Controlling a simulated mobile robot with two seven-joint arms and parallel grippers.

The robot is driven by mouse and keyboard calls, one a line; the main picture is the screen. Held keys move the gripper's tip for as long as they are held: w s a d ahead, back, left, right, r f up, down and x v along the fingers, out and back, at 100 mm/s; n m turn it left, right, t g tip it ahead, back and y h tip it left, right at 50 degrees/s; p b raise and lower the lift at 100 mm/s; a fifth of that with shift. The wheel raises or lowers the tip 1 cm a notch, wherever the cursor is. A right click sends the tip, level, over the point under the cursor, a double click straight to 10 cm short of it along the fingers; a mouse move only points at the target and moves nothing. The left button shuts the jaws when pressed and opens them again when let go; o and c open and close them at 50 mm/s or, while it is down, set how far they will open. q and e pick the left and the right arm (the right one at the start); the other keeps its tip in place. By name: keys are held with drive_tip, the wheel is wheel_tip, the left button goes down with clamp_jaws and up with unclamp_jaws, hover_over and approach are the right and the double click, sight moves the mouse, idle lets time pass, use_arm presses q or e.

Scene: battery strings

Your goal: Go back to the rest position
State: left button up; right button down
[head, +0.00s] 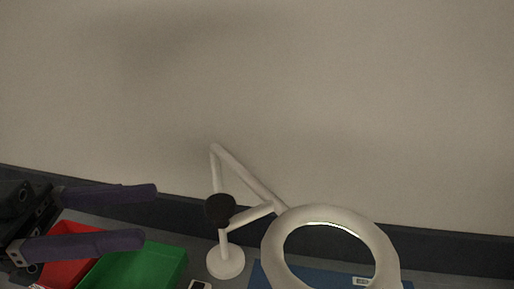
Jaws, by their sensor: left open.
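My left gripper (149,215) comes in from the left at the lower left of the head view. Its two dark purple fingers are spread apart, with nothing between them. It is in front of and above a red bin (72,272) and a green bin (150,268), and hides part of both. My right gripper is not in view.
A white magnifier lamp with a round base (226,262), a jointed arm and a ring head (378,242) stands right of the bins. A blue mat (262,280) lies under the ring. A plain wall (300,90) rises behind.

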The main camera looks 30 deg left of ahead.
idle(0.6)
use_arm(q)
drive_tip(key=w+d+f+n+g+y, duration=0.2)
drive_tip(key=w+d+f+n+y, duration=0.15)
drive_tip(key=f+y, duration=0.6)
drive_tip(key=s+d+n+g+y, duration=0.3)
drive_tip(key=s+d+n+g, duration=0.1)
drive_tip(key=s+g, duration=0.25)
wheel_tip(320, 180, up, 30)
drive_tip(key=s+p, duration=0.2)
drive_tip(key=p, duration=2.8)
drive_tip(key=shift+f+g, duration=0.2)
drive_tip(key=shift+g, duration=0.15)
drive_tip(key=shift+a+f+m, duration=0.1)
drive_tip(key=shift+m, duration=0.15)
